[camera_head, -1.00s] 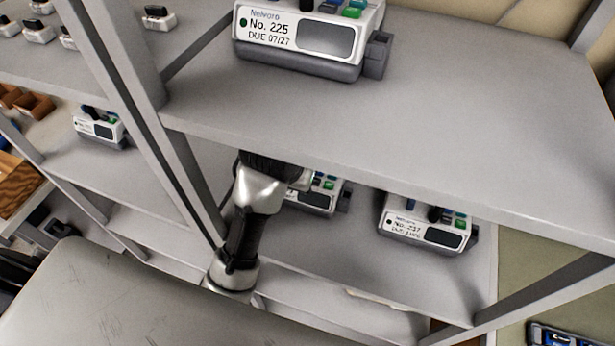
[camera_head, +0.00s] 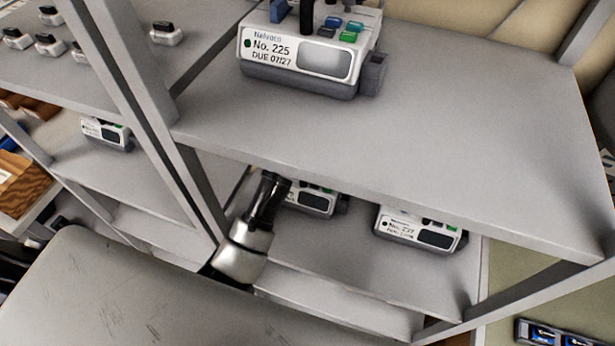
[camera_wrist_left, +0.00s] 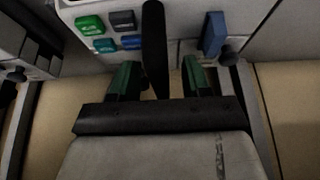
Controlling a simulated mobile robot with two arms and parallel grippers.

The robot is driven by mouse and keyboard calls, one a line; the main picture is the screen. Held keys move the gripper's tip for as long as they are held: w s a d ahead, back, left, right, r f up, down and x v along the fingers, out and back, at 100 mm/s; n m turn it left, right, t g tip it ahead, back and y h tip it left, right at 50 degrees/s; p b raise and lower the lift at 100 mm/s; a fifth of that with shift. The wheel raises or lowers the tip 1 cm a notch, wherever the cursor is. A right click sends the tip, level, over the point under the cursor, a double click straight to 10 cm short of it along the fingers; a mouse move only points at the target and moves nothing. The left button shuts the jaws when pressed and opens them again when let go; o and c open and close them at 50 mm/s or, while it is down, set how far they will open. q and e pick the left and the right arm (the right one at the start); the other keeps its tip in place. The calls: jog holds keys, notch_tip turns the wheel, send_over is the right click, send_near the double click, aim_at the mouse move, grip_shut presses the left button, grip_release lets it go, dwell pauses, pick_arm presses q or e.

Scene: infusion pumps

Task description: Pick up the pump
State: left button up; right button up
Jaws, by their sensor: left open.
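A white and grey pump (camera_head: 312,201) stands on the lower shelf, partly hidden by my arm and the upper shelf's edge. In the head view my left arm reaches under that shelf, and its gripper is hidden. In the left wrist view my left gripper (camera_wrist_left: 159,76) is open, with a green fingertip on each side of the pump's upright black handle (camera_wrist_left: 155,45). I cannot tell whether either finger touches it. The white pump body (camera_wrist_left: 182,22) there carries green and blue buttons and a blue lever. My right gripper is not in view.
Pump No. 225 (camera_head: 300,60) stands on the upper shelf (camera_head: 450,140). Another pump (camera_head: 418,230) is to the right on the lower shelf, and one more (camera_head: 106,133) stands in the left bay. A grey post (camera_head: 180,170) rises just left of my arm.

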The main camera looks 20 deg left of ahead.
pick_arm(q)
jog(key=shift+c, duration=0.3)
grip_shut()
dwell(1.0)
jog(key=shift+w+r, duration=0.1)
